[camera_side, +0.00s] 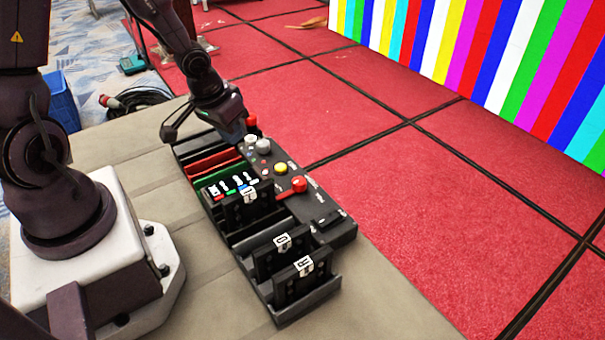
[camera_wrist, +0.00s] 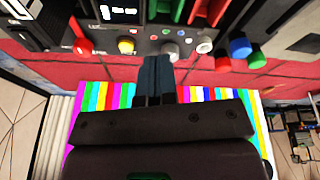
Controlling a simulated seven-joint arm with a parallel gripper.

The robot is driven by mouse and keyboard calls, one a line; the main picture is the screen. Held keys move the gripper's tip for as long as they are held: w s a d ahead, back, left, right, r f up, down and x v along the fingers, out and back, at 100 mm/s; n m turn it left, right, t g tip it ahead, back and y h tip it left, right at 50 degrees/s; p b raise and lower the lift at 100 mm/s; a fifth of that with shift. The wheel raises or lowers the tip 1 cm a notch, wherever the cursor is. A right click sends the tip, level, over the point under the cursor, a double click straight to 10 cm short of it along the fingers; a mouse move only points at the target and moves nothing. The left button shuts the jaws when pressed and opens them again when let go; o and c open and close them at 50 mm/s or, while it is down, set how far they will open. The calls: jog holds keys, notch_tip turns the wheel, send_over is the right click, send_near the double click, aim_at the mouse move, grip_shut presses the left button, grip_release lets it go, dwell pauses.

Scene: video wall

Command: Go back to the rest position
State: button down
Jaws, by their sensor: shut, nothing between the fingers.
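My gripper (camera_wrist: 157,62) shows in the wrist view with its two dark fingers together and nothing between them. Its fingertips point at the edge of a black control panel. In the side view my arm reaches over the far end of that panel (camera_side: 325,205), and the fingertips are hard to make out there. The panel has a red knob (camera_side: 299,184), a yellow button (camera_side: 281,168) and pale knobs (camera_side: 264,146). The wrist view also shows the red knob (camera_wrist: 82,46), the yellow button (camera_wrist: 126,46) and a white knob (camera_wrist: 204,45).
Black cartridges with white labels (camera_side: 283,242) stand in slots at the panel's near end. Red and green slots (camera_side: 212,162) lie farther back. The panel sits on a beige table (camera_side: 200,300). A striped video wall (camera_side: 490,60) stands beyond the red floor (camera_side: 430,200). A blue crate (camera_side: 62,100) is at the left.

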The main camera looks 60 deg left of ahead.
jog(key=s+d+r+m, duration=0.1)
jog(key=s+d+r, duration=0.2)
jog(key=r, duration=0.4)
jog(key=s+d+r+m+t, duration=0.1)
jog(key=s+d+r, duration=0.2)
jog(key=r, duration=0.5)
jog(key=s+d+r+m+t, duration=0.1)
jog(key=s+d+r, duration=0.3)
jog(key=r, duration=0.3)
jog(key=shift+r, duration=0.3)
dwell(1.4)
